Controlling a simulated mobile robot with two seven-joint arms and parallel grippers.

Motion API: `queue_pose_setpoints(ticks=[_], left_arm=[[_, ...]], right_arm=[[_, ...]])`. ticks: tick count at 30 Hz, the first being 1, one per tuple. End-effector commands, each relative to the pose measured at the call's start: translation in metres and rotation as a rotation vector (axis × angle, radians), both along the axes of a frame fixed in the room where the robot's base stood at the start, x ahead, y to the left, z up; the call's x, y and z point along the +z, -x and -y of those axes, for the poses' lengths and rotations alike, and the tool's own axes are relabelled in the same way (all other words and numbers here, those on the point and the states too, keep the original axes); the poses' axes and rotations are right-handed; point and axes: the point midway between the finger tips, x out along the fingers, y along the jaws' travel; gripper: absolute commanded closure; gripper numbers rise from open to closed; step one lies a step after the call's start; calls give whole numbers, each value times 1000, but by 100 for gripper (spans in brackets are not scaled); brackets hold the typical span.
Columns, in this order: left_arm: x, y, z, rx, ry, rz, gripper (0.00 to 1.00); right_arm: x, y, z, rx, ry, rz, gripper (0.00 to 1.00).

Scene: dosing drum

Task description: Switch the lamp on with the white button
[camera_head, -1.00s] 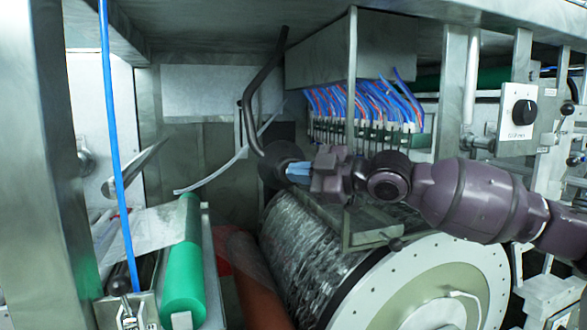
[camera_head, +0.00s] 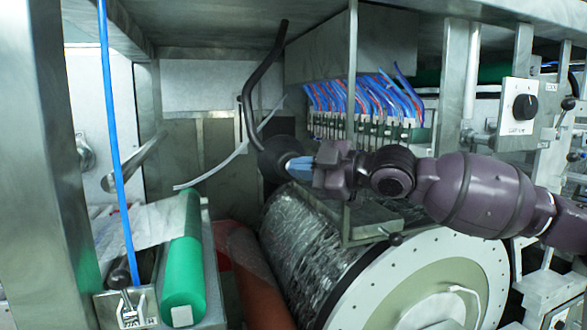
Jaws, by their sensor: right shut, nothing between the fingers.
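The lamp is a dark head (camera_head: 272,156) on a bent black gooseneck (camera_head: 248,95), hanging above the drum. My right gripper (camera_head: 297,167) has blue fingertips and reaches in from the right. Its fingers are shut with nothing between them, and their tips overlap the right side of the lamp head. I cannot tell whether they touch it. The white button cannot be made out; the gripper covers part of the lamp head. No light from the lamp shows. My left gripper is not in view.
A large drum (camera_head: 420,290) with a pale end disc lies below my right arm. A row of blue and red tubes (camera_head: 370,100) hangs behind the arm. A metal post (camera_head: 352,70) stands close by. A green roller (camera_head: 183,265) and a blue hose (camera_head: 113,130) are at left.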

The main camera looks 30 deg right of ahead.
Motion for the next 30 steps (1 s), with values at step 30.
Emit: queue_pose_setpoints(ticks=[30], left_arm=[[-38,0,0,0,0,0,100]], right_arm=[[-1,57,-14,0,1,-1,100]])
